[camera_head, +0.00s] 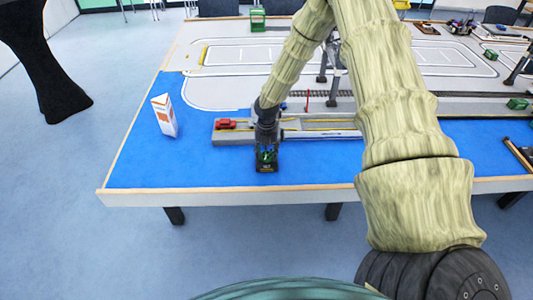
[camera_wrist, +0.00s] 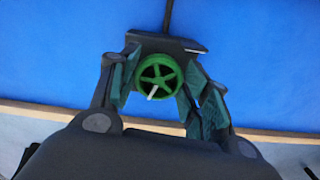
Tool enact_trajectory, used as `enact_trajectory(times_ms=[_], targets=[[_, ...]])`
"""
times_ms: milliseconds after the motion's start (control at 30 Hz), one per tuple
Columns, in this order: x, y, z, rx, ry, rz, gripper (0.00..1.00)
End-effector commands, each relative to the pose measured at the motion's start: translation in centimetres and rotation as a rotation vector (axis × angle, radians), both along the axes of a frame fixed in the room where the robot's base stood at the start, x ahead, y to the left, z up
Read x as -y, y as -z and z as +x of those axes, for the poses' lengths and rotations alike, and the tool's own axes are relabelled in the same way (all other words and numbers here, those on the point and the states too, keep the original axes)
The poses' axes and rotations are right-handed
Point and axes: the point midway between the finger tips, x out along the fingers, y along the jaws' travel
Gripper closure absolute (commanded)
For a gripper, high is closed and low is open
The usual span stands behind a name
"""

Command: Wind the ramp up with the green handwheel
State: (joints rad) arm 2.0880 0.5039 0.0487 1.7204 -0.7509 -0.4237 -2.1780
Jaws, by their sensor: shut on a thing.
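The green handwheel (camera_wrist: 158,77) sits on a small dark box (camera_head: 266,168) near the front edge of the blue table area. In the wrist view it shows spokes and a pale crank or marker. My gripper (camera_head: 266,150) reaches down onto it from above. Its two fingers (camera_wrist: 158,92) stand on either side of the wheel and are shut on it. The ramp (camera_head: 318,132) appears to be part of the long grey quay behind the box; its tilt is hard to tell at this size.
A small red car (camera_head: 226,124) is on the grey quay's left end. An orange and white carton (camera_head: 164,115) stands on the blue at the left. A red post (camera_head: 307,98) rises behind the quay. The blue surface (camera_head: 205,170) left of my gripper is clear.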

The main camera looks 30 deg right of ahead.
Motion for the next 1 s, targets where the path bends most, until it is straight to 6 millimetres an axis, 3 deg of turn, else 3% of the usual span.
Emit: enact_trajectory(times_ms=[1000], targets=[[0.12,0.04,-0.36,0.0,0.967,-0.001,0.77]])
